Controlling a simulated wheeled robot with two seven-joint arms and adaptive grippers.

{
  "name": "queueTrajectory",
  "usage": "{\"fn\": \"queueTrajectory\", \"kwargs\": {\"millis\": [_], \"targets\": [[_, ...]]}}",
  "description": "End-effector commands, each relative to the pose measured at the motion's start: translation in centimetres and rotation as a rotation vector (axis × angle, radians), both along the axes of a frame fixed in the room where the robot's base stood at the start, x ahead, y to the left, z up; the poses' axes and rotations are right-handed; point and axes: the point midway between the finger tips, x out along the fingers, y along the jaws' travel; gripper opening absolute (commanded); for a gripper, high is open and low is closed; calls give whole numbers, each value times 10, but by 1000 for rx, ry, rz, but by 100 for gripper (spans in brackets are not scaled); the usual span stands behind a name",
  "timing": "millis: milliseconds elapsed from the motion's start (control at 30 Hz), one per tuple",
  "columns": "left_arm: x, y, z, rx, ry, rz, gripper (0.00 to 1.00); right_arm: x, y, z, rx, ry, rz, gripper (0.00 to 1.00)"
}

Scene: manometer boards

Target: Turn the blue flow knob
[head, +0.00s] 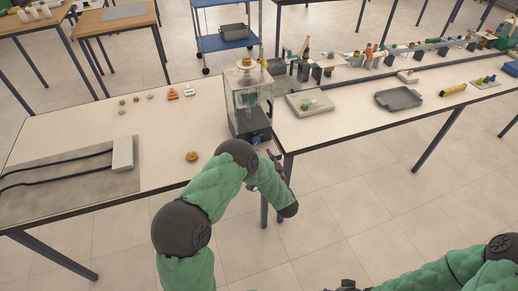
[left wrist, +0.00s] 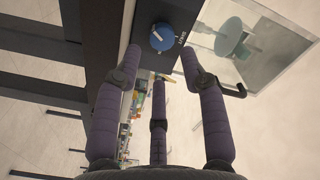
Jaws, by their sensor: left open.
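The blue flow knob (left wrist: 163,37) is round with a pale mark and sits on the dark front panel (left wrist: 150,15) of the manometer unit. In the left wrist view, the fingers of my left gripper (left wrist: 160,62) are spread apart. The knob shows beyond and between the fingertips, with nothing held. In the head view, my left gripper (head: 277,165) is at the front of the clear-walled unit (head: 250,100), by the table edge, partly behind my arm. Contact with the knob cannot be told. Part of my right gripper (head: 346,286) shows at the bottom edge; its fingers are cut off.
The left table (head: 70,125) holds a grey mat with a white block and black tubes, and several small fittings. The right table (head: 340,130) holds trays and small parts. A blue cart (head: 225,42) stands behind. Floor is free in front.

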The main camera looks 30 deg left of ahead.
Motion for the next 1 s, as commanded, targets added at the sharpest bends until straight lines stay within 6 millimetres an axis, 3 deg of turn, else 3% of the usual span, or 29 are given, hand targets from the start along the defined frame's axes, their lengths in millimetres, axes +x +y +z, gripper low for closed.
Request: {"fn": "queueTrajectory", "kwargs": {"millis": [100, 333, 1000], "targets": [[-13, -16, 0, 1, 1, -1, 42, 0, 0, 0, 0, 0, 0, 54], [-27, -32, 0, 0, 0, 0, 42, 0, 0, 0, 0, 0, 0, 54], [-27, -35, -5, -25, 3, -17, 42, 0, 0, 0, 0, 0, 0, 54]]}}
